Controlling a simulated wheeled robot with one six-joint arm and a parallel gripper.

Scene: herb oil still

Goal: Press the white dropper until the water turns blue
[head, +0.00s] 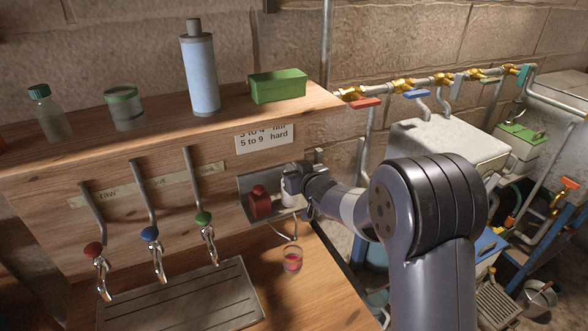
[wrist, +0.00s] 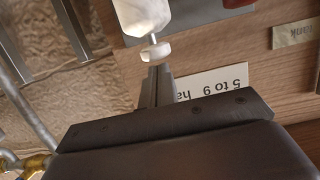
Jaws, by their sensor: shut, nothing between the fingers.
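The white dropper (wrist: 143,14) shows at the top of the wrist view, with a white disc-shaped button (wrist: 155,53) on a thin stem. My gripper (wrist: 157,72) is shut and empty, its fingertips at the button; I cannot tell whether they touch it. In the head view my gripper (head: 299,172) is at the metal bracket, in front of the white dropper and hiding part of it. A small clear cup (head: 292,252) stands on the wooden counter below the bracket, and the water in it (head: 292,263) is red.
A red dropper (head: 259,203) sits left of the white one on the bracket. Three taps with red, blue (head: 149,234) and green knobs stand over a drip tray (head: 185,300). Bottles and a green box (head: 278,86) stand on the shelf above. Pipes and valves fill the right side.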

